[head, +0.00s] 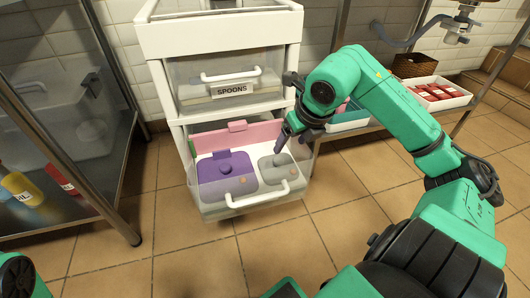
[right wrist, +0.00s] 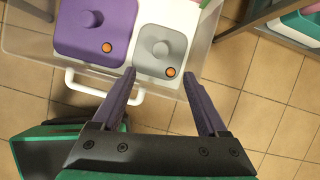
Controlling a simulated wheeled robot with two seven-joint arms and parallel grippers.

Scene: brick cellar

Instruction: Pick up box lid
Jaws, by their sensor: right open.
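Two lidded boxes sit side by side in the pulled-out lower drawer (head: 211,211). The left one has a purple lid (head: 222,178) with a round knob, and it also shows in the right wrist view (right wrist: 92,28). The right one has a grey lid (head: 278,172) with a round knob and an orange dot, and it also shows in the right wrist view (right wrist: 160,48). My right gripper (head: 289,147) is over the grey lid's back side, fingers pointing down. In the right wrist view its fingers (right wrist: 171,72) are apart, with nothing between them. My left gripper is out of view.
A drawer labelled SPOONS (head: 232,90) is above the open one. The drawer's white handle (head: 258,199) is at its front. Pink pieces (head: 237,134) stand at the drawer's back. A glass-sided cabinet (head: 62,130) is left, a shelf with a white tray (head: 437,95) right. Tiled floor in front is clear.

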